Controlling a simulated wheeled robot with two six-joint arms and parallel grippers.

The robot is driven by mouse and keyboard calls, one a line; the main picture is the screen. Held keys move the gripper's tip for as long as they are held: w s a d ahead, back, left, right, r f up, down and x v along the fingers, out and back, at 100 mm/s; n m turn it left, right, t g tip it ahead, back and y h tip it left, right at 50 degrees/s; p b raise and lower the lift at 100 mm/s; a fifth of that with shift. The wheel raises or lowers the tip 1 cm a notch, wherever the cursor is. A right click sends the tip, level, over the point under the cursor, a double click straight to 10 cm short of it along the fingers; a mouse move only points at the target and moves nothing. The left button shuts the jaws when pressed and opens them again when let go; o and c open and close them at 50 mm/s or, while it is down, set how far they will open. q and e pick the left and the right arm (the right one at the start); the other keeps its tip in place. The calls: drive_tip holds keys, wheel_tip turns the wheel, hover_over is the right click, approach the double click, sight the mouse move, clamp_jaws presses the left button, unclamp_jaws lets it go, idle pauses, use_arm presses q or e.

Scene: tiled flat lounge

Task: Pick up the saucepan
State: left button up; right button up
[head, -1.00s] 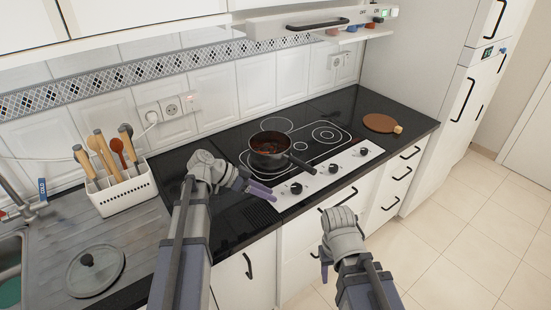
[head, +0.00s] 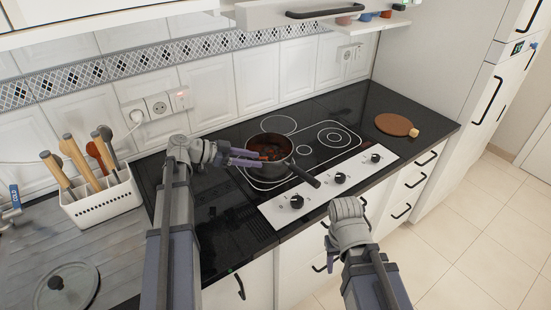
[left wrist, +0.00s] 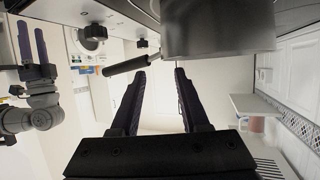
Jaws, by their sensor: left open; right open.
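The dark saucepan (head: 278,146) stands on the black hob with reddish-brown food inside. Its black handle (head: 304,176) points toward the front right. My left gripper (head: 253,157) is open and empty, with its purple fingers at the pan's left side. In the left wrist view the fingertips (left wrist: 160,72) are apart; the pan's metal side (left wrist: 218,30) is just beyond them and the handle (left wrist: 125,64) lies to the left. I cannot tell whether the fingers touch the pan. My right gripper (head: 329,250) is open and empty, low in front of the counter.
The hob's white control panel (head: 325,188) with black knobs lies along the front. A round brown board (head: 392,124) is to the right. A white utensil holder (head: 104,202) and a glass lid (head: 67,290) are at left. A shelf (head: 345,24) hangs above.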

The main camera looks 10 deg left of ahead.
sight(285, 166)
use_arm(q)
drive_tip(key=b+x, duration=0.1)
drive_tip(key=x, duration=0.3)
drive_tip(key=b+x, duration=0.1)
drive_tip(key=x, duration=0.3)
drive_tip(key=shift+w+a+b, duration=0.2)
drive_tip(key=shift+w+b, duration=0.1)
drive_tip(key=shift+b, duration=0.1)
drive_tip(key=shift+r, duration=0.1)
clamp_jaws()
idle(1.0)
